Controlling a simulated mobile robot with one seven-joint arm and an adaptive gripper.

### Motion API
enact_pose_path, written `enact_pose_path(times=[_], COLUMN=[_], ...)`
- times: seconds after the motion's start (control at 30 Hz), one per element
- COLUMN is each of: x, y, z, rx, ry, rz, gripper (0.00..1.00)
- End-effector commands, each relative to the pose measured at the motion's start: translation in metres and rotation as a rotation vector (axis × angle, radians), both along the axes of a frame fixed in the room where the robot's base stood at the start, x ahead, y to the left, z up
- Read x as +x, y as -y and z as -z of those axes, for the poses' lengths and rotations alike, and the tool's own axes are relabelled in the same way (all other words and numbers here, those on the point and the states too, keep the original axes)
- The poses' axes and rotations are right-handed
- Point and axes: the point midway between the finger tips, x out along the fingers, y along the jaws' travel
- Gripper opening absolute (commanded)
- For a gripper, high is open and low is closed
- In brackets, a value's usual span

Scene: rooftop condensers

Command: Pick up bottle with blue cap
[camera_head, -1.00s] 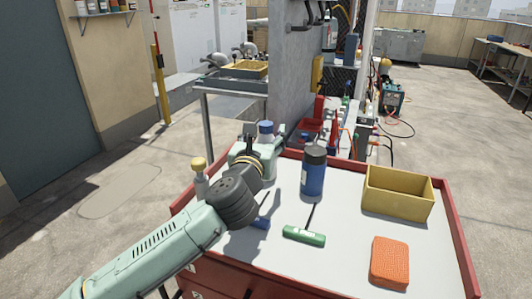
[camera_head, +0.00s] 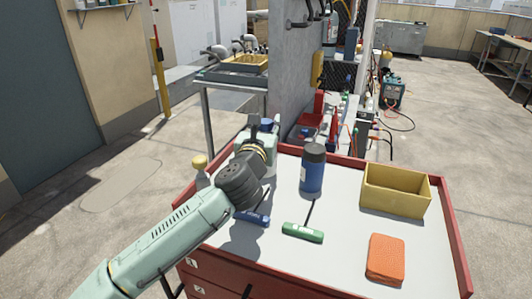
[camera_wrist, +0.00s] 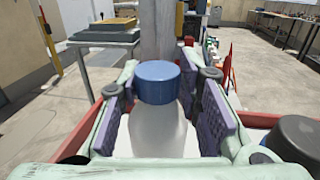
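The bottle with the blue cap (camera_wrist: 158,112) stands upright between the two purple-padded fingers of my gripper (camera_wrist: 163,105) in the wrist view. Its body is pale and translucent, and its lower part is hidden by the gripper. The fingers are spread on either side of it, and I see no clear grip. In the head view its blue cap (camera_head: 266,124) shows at the far left part of the red-rimmed cart, partly behind my gripper (camera_head: 256,136).

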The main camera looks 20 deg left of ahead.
Motion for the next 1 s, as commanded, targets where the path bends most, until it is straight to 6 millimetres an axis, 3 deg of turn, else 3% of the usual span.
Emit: enact_pose_path(times=[0.4,1.0], x=[0.0,-0.0001], y=[-0.0009,-0.0013], z=[0.0005,0.0001], rx=[0.001,0.002], ry=[-0.001,0.0], rz=[-0.002,-0.003], gripper=[0.0,0.0])
